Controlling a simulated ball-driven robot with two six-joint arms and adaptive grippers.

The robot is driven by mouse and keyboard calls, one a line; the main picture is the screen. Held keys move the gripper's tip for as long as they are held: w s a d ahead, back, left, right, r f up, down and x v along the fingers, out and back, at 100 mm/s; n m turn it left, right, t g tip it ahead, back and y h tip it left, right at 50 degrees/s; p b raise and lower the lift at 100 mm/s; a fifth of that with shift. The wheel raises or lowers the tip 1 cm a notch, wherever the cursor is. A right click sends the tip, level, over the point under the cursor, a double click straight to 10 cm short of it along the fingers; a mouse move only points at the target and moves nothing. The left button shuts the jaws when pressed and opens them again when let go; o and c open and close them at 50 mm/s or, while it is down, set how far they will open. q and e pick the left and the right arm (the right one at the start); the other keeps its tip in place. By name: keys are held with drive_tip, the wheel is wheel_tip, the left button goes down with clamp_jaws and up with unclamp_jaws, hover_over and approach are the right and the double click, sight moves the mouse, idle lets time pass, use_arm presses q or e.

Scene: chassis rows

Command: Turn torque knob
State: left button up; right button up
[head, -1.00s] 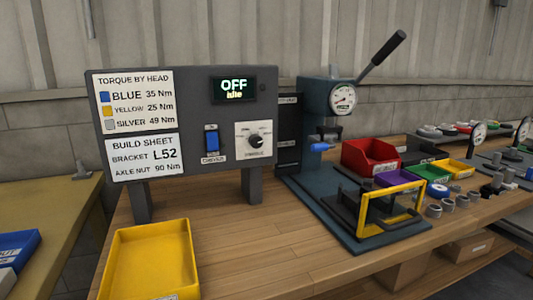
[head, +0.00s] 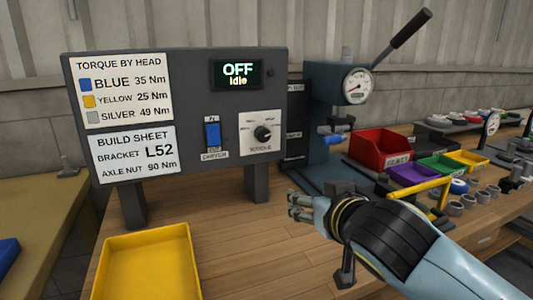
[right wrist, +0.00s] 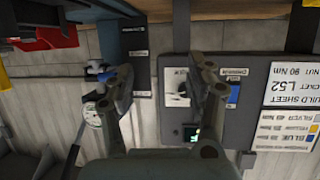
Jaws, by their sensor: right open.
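The torque knob (head: 263,133) is a round black dial on a white plate on the grey control panel (head: 190,75). The panel's screen (head: 237,74) reads OFF and Idle. A blue switch (head: 213,135) sits left of the knob. My right gripper (head: 293,206) is in front of the panel, below and right of the knob, apart from it. In the right wrist view, where the scene shows upside down, its two fingers (right wrist: 165,85) are spread and empty, with the knob plate (right wrist: 177,87) between them in the background. My left gripper is in neither view.
A yellow tray (head: 150,230) lies on the bench at front left. A press with a gauge (head: 357,86) and long lever stands right of the panel. Red (head: 380,150), purple and green bins stand behind my right arm.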

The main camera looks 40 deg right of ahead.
sight(265, 137)
drive_tip(key=w+a+r+t, duration=0.1)
drive_tip(key=w+r+t, duration=0.4)
drive_tip(key=w+r, duration=0.15)
drive_tip(key=shift+y, duration=0.6)
drive_tip(key=p+x, duration=0.1)
drive_tip(key=x, duration=0.9)
drive_tip(key=shift+r+p, duration=0.1)
drive_tip(key=shift+p, duration=0.3)
clamp_jaws()
